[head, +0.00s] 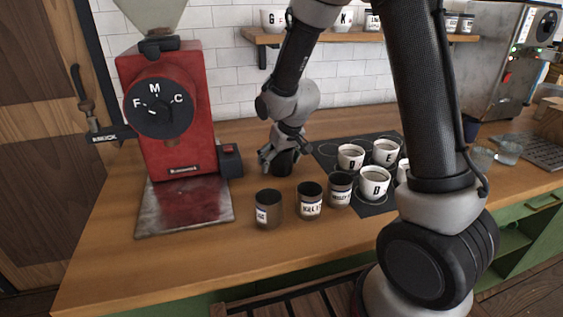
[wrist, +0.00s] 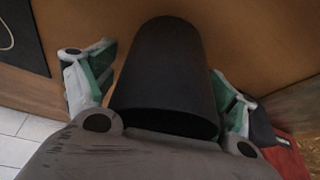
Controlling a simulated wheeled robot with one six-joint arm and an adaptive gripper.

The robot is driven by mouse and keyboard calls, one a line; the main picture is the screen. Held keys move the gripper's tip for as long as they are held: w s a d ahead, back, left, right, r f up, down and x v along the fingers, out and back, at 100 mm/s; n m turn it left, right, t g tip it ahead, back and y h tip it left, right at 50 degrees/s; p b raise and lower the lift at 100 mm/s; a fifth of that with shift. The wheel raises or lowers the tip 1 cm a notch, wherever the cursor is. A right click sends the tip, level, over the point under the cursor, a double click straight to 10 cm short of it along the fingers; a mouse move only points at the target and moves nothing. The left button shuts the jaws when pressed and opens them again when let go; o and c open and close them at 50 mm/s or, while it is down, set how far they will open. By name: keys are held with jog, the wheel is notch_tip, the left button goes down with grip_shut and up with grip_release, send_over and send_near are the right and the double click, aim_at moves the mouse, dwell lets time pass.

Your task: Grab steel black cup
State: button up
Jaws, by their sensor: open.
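A plain black cup (head: 284,166) stands on the wooden counter, right of the red grinder and left of the black mat. In the wrist view the black cup (wrist: 165,75) fills the middle, its near rim close to my palm. My gripper (head: 277,158) is down at the cup. In the wrist view my gripper (wrist: 168,82) is open, with one finger on each side of the cup. A narrow gap shows at the left finger; contact at the right finger I cannot tell. My gripper partly hides the cup in the head view.
Three dark labelled cups, including the left one (head: 268,210), stand in front of my gripper. White lettered cups (head: 374,183) stand on a black mat (head: 328,153) to the right. The red grinder (head: 165,110) is on the left. A white tiled wall (head: 228,75) is behind.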

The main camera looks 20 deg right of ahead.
jog(key=c, duration=0.9)
jog(key=shift+r, duration=0.1)
jog(key=shift+c, duration=0.2)
